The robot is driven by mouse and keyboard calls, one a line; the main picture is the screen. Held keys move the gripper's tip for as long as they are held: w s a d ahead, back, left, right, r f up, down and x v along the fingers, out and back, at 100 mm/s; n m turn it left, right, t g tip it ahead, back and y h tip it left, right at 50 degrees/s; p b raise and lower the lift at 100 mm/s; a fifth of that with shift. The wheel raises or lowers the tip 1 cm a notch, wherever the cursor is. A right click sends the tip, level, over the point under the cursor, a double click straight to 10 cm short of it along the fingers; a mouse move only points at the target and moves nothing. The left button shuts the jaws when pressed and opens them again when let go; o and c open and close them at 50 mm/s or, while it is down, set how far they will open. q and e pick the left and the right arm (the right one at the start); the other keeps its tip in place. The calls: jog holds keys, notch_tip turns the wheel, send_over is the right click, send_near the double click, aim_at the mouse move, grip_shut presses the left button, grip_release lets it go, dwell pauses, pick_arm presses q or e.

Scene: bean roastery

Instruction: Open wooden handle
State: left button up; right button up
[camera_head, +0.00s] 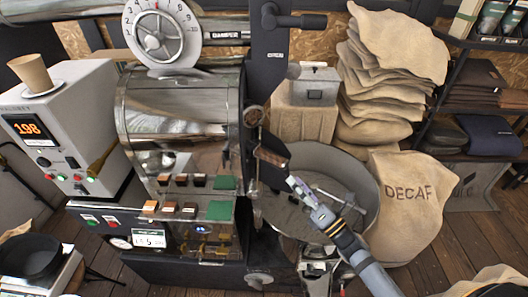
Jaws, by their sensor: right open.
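A steel roaster drum (180,130) fills the middle left. At its right end, by the dark front plate, is a small round brown wooden-looking knob (253,116). Just below and right of it is a dark brown piece (272,152). I cannot tell which of these is the wooden handle. My right arm reaches in from the bottom right over the round cooling tray (362,185). My right gripper (296,184) is open close to the lower end of the dark brown piece; contact is unclear. My left gripper is not in view.
A grey machine (75,130) with a red display and a paper cup (32,73) stands at left. Stacked burlap sacks (385,80) and a DECAF sack (408,210) flank the tray. A shelf (450,60) stands at right. Wooden floor (490,235) shows at lower right.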

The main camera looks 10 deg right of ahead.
aim_at(284, 169)
jog(key=w+a+r+p, duration=0.1)
jog(key=w+a, duration=0.1)
jog(key=w+r+p, duration=0.1)
jog(key=w, duration=0.1)
jog(key=shift+a+r+p, duration=0.3)
jog(key=shift+a+r, duration=0.05)
jog(key=shift+a, duration=0.05)
jog(key=x, duration=0.1)
jog(key=p+x, duration=0.1)
jog(key=x, duration=0.1)
jog(key=p+x, duration=0.1)
jog(key=x, duration=0.1)
jog(key=shift+w+a+f, duration=0.15)
jog(key=shift+w+f, duration=0.1)
jog(key=shift+w, duration=0.05)
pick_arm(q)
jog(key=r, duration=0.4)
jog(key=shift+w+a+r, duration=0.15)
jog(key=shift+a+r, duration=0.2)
pick_arm(e)
grip_shut()
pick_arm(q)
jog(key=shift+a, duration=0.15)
pick_arm(e)
jog(key=shift+f, duration=0.1)
